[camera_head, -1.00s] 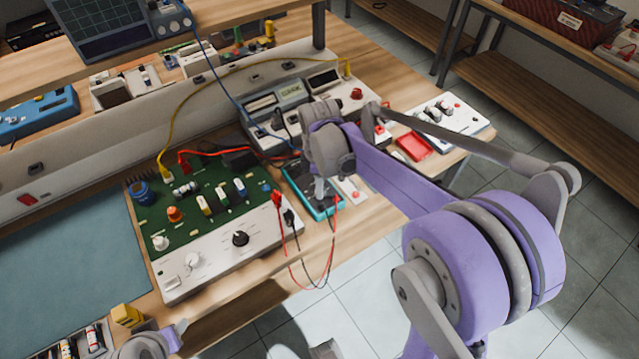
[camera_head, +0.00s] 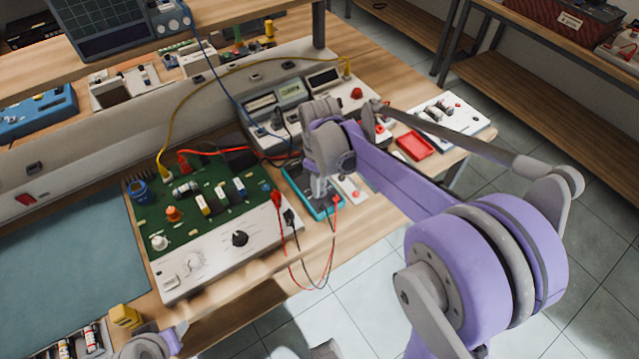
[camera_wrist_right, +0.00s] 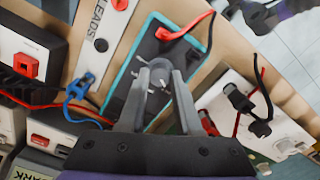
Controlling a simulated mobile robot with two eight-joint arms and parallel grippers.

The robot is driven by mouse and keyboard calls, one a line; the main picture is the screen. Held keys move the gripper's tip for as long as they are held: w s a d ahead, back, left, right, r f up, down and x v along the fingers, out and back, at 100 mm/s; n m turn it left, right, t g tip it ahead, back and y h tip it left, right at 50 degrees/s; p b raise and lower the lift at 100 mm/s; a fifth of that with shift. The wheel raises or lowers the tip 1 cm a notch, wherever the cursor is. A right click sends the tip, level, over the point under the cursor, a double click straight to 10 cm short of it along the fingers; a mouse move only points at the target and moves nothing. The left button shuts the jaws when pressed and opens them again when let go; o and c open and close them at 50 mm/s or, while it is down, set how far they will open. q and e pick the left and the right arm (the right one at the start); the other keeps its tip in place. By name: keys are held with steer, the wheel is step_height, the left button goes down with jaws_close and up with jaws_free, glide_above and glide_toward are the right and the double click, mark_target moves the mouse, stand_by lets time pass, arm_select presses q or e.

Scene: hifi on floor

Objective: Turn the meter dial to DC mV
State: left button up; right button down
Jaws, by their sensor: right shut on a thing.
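The meter is a dark handheld unit with a teal edge. It lies on the bench in the head view (camera_head: 328,210) and under my gripper in the right wrist view (camera_wrist_right: 138,62). Its round dial (camera_wrist_right: 158,72) has pale marks around it; the lettering is too small to read. My right gripper (camera_head: 319,192) reaches down over the meter. In the right wrist view its fingers (camera_wrist_right: 155,82) are shut on the dial, one on each side. My wrist hides part of the meter in the head view. My left gripper's fingers are not visible.
Red and black leads (camera_head: 320,275) hang from the meter's near end. A green circuit board unit (camera_head: 225,262) stands left, bench instruments (camera_head: 262,135) behind. A red tray (camera_head: 414,146) and a white panel (camera_head: 455,118) lie right. The bench's front edge is close to the meter.

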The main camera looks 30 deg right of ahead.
steer(key=m, duration=1.2)
steer(key=shift+d+b, duration=0.1)
steer(key=shift+b, duration=0.25)
steer(key=c, duration=0.6)
jaws_free()
step_height(320, 180, up, 11)
steer(key=shift+p, duration=0.45)
